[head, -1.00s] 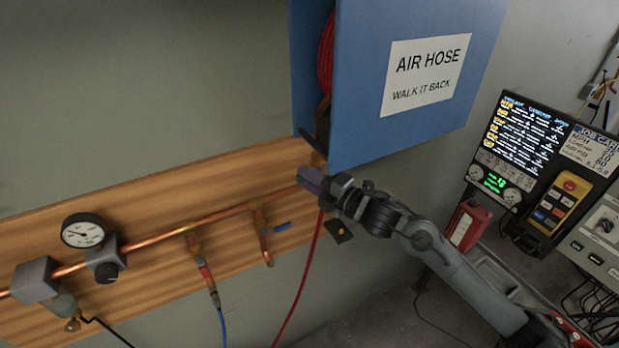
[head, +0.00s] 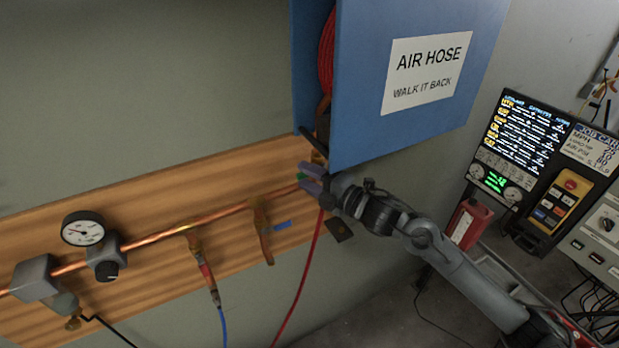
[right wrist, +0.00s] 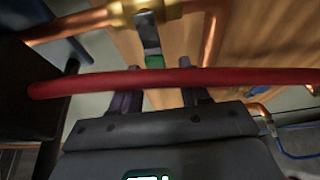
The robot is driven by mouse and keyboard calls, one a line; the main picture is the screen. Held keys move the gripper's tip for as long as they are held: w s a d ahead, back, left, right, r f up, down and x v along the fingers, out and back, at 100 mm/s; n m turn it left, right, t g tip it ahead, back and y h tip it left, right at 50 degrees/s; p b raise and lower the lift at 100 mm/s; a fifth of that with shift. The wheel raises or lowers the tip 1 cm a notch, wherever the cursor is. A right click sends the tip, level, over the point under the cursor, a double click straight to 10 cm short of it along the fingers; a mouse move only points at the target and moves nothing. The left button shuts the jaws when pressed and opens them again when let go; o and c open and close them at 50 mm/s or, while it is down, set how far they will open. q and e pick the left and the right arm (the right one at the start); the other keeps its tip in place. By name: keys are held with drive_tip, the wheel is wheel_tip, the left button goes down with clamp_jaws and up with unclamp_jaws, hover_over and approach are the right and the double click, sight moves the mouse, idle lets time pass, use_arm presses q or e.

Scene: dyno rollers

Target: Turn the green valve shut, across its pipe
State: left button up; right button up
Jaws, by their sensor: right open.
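The green valve handle (head: 302,177) shows as a small green patch at the right end of the copper pipe in the head view. In the right wrist view, the green grip (right wrist: 154,62) ends a metal lever that hangs from a brass body (right wrist: 140,10). The lever points down the picture, roughly across the pipe stretch beside it. My right gripper (head: 311,179) is open, with its fingers close around the handle's end; contact cannot be told. In the wrist view, a red hose (right wrist: 90,84) crosses in front of the fingers (right wrist: 161,99). My left gripper is out of view.
A blue air hose cabinet (head: 360,120) overhangs just above my right gripper. A blue-handled valve (head: 283,225), a red-handled valve (head: 206,275) and a gauge (head: 83,229) sit along the wooden board (head: 150,195). A control panel (head: 515,150) stands at the right.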

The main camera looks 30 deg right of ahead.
drive_tip(key=shift+s+d+f, duration=0.1)
drive_tip(key=shift+s+d, duration=0.15)
drive_tip(key=shift+s, duration=0.25)
drive_tip(key=b+v, duration=0.3)
drive_tip(key=v, duration=0.6)
drive_tip(key=shift+s, duration=0.35)
drive_tip(key=shift+d, duration=0.1)
